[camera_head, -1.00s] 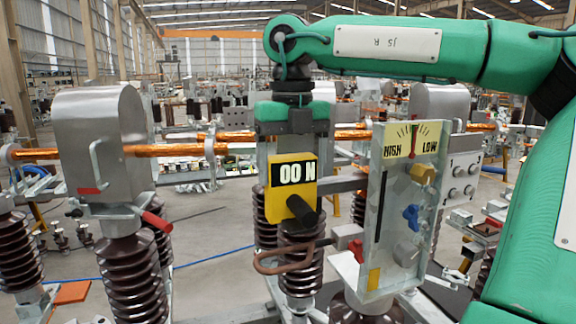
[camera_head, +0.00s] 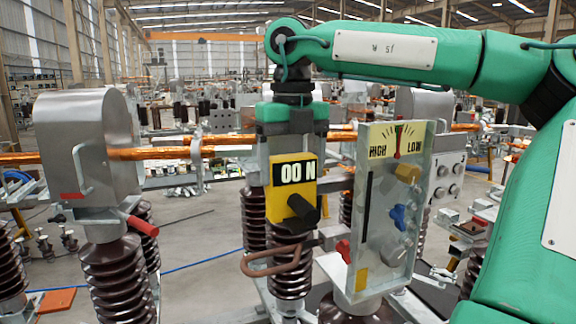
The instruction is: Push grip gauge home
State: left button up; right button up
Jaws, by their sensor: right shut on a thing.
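The grip gauge (camera_head: 292,174) is a yellow block with a dark display reading "00 N" and a black knob low on its front. It hangs upright below my right gripper (camera_head: 292,142), which comes down from above with its green and dark body. The right gripper is shut on the gauge; the exact finger contact is partly hidden behind the yellow face. A brown hooked bar (camera_head: 272,262) is just below the gauge. A clear panel (camera_head: 392,215) with a HIGH/LOW dial stands to the gauge's right. My left gripper is not in view.
A grey metal housing (camera_head: 85,140) with a red-tipped lever stands at left on a brown ribbed insulator (camera_head: 118,280). Copper bars (camera_head: 165,153) run across behind the gripper. A grey box with knobs (camera_head: 448,180) stands behind the panel. Open floor shows between the left housing and the gauge.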

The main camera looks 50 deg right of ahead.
aim_at(317, 158)
jog(key=shift+s+d, duration=0.35)
jog(key=shift+d, duration=0.3)
jog(key=shift+s+d, duration=0.4)
jog(key=shift+d, duration=0.3)
jog(key=shift+s+d, duration=0.35)
jog(key=shift+d, duration=0.3)
jog(key=o, duration=1.7)
jog(key=shift+b, duration=0.3)
jog(key=shift+r, duration=0.3)
notch_tip(317, 158, up, 13)
jog(key=b, duration=0.2)
jog(key=shift+a+r+b, duration=0.1)
jog(key=shift+r+b, duration=0.05)
jog(key=shift+b, duration=0.2)
